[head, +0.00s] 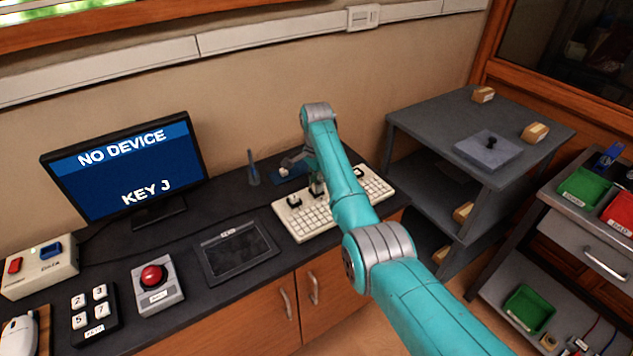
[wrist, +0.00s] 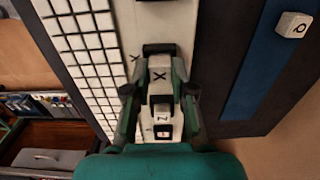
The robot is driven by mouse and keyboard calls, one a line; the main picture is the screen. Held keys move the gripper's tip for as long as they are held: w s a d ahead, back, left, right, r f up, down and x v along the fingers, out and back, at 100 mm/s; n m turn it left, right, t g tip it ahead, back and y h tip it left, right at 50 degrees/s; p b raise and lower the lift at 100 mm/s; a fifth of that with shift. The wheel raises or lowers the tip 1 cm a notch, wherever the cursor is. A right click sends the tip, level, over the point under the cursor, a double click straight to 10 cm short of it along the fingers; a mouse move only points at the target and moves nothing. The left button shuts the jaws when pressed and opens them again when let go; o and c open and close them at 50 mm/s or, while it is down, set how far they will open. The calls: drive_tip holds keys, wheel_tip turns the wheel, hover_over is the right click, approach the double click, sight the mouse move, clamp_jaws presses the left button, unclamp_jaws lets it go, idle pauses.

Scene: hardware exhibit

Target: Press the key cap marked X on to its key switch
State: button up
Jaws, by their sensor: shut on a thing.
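My gripper (wrist: 159,82) is shut on a white key cap marked X (wrist: 158,75), one finger on each side of it. The cap is over a pale strip of the keyboard (wrist: 82,22). A printed X shows on the strip just left of the cap, and a black switch-like block (wrist: 159,48) shows just beyond it. The cap's underside is hidden, so I cannot tell whether it touches a switch. In the head view the keyboard (head: 288,225) lies on the bench, and my gripper (head: 317,189) is low over its back part, with the cap too small to tell.
Another cap, marked like N or Z (wrist: 163,118), shows between my fingers nearer the palm. A cap marked Q (wrist: 293,25) lies on a blue mat (wrist: 258,70). The monitor (head: 125,165) reads NO DEVICE, KEY J.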

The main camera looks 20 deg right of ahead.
drive_tip(key=shift+f, duration=0.15)
drive_tip(key=o, duration=1.3)
drive_tip(key=shift+c, duration=0.2)
drive_tip(key=shift+r, duration=3.5)
